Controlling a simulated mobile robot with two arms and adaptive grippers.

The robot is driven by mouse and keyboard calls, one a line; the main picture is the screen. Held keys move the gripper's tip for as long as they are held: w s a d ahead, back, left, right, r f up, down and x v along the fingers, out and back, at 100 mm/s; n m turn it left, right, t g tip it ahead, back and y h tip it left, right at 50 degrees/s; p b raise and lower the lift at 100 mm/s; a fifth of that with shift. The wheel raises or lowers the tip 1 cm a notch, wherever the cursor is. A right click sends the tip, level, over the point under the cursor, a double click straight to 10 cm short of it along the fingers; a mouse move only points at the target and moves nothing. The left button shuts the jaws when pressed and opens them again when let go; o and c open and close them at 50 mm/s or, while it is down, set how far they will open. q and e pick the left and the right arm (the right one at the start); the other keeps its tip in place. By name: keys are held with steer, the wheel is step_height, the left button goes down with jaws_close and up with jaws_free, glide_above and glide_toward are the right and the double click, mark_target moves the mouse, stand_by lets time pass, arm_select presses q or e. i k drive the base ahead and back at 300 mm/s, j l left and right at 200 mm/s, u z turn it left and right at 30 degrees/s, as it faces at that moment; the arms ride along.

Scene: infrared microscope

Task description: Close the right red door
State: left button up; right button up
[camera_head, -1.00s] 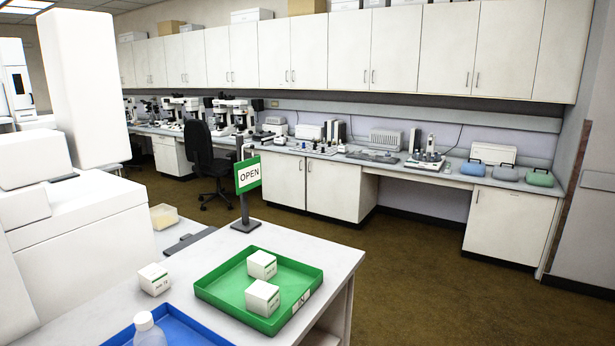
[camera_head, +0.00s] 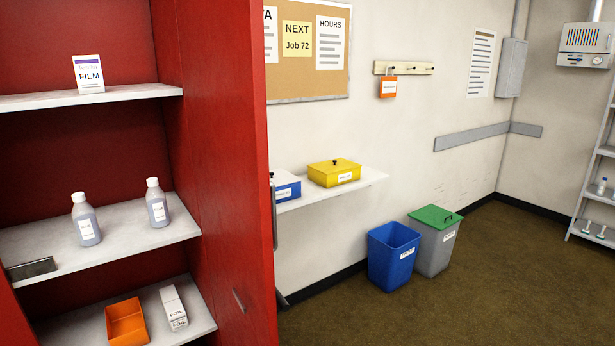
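A red cabinet (camera_head: 80,140) stands open at the left of the head view, with its shelves exposed. A tall red panel (camera_head: 222,150) at its right side appears to be the right door, swung outward toward me. A grey vertical handle (camera_head: 274,212) shows along the panel's right edge, and a small metal piece (camera_head: 239,300) is low on its near face. A strip of red (camera_head: 12,318) at the lower left may belong to the left door; I cannot tell. Neither of my grippers is in view.
The shelves hold a film box (camera_head: 88,74), two bottles (camera_head: 86,220), an orange tray (camera_head: 127,322) and a foil box (camera_head: 173,308). Right of the panel are a wall shelf (camera_head: 350,186), a blue bin (camera_head: 392,256) and a grey bin (camera_head: 434,250). Floor at lower right is clear.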

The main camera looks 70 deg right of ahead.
mark_target(222, 42)
steer(key=k+l+z, duration=0.35)
steer(key=l+z, duration=0.15)
steer(key=l, duration=0.15)
steer(key=k+l+z, duration=0.1)
steer(key=l+z, duration=0.2)
steer(key=k+l, duration=0.1)
steer(key=l, duration=0.35)
steer(key=k+l, duration=0.15)
steer(key=l, duration=0.3)
